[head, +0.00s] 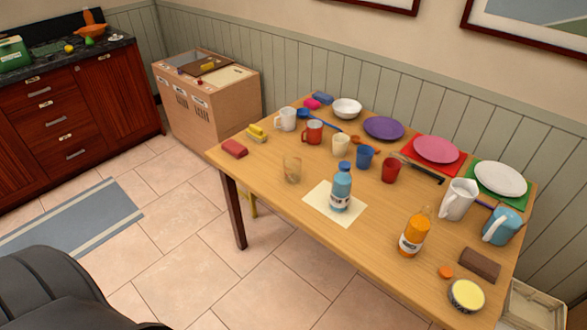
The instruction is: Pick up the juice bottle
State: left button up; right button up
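A juice bottle (413,232) with orange contents and a pale label stands upright near the front right of the wooden table (270,170). A blue bottle (341,188) with a white label stands upright to its left on a cream paper sheet (322,207). Neither of my grippers shows in the head view. Nothing touches the juice bottle.
Mugs, cups and plates fill the back. The table's front left is mostly clear.

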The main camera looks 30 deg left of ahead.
aim_at(418, 226)
jog(key=k+j+u, duration=0.35)
jog(key=j, duration=0.4)
jog(key=k+j+u, duration=0.15)
jog(key=k+j, duration=0.15)
jog(key=j, duration=0.15)
jog(key=i+j+u, duration=0.15)
jog(key=k+l+z, duration=0.15)
